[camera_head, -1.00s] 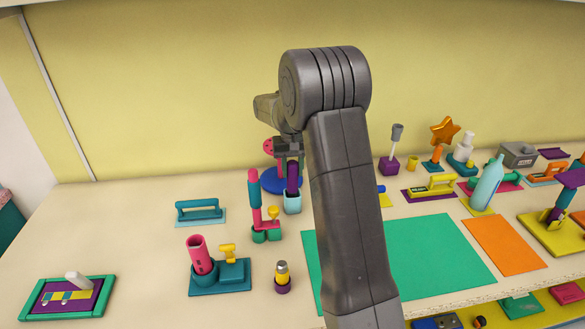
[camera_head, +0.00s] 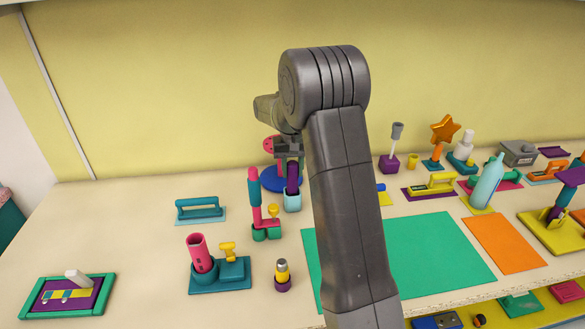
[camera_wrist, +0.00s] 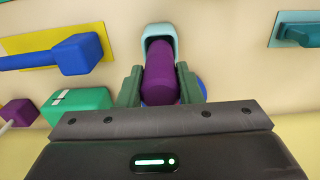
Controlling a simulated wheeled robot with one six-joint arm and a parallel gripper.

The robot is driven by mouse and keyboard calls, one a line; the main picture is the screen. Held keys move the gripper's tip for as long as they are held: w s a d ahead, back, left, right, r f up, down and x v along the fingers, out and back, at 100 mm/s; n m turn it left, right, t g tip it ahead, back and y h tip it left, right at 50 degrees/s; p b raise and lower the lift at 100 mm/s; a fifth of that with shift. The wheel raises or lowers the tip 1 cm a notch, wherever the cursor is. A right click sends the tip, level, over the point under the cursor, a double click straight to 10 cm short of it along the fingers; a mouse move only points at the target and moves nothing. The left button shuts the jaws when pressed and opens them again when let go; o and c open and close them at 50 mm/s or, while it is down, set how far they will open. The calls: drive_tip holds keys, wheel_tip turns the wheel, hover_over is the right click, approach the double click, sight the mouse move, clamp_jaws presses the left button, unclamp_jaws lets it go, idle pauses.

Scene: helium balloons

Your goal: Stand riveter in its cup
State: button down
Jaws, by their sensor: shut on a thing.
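The riveter shows as a purple rounded handle (camera_head: 292,177), upright at the back of the table. Its lower end meets the mouth of a light blue cup (camera_head: 293,204) and is hidden by the cup's wall. My gripper (camera_head: 289,150) is above the cup, shut on the upper part of the riveter. In the wrist view the purple riveter (camera_wrist: 160,75) is between the two green fingers of my gripper (camera_wrist: 160,88), with the light blue cup (camera_wrist: 158,31) around its far end. How deep it sits I cannot tell.
A teal-and-pink tool (camera_head: 255,195) in a green holder stands close left of the cup. A blue disc (camera_head: 270,182) is behind it. My arm hides the table just to the right. A green mat (camera_head: 430,255) lies clear at front right.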

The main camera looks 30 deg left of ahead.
sight(293, 163)
drive_tip(key=shift+f, duration=0.45)
idle(0.7)
drive_tip(key=shift+f+b, duration=0.45)
drive_tip(key=shift+f, duration=0.3)
unclamp_jaws()
drive_tip(key=shift+r, duration=0.15)
idle(0.3)
drive_tip(key=shift+r+p, duration=2.15)
drive_tip(key=shift+r, duration=0.75)
drive_tip(key=shift+r+p, duration=0.55)
drive_tip(key=shift+r, duration=1)
drive_tip(key=shift+f, duration=0.1)
drive_tip(key=shift+f+b, duration=1.65)
drive_tip(key=shift+f, duration=1.35)
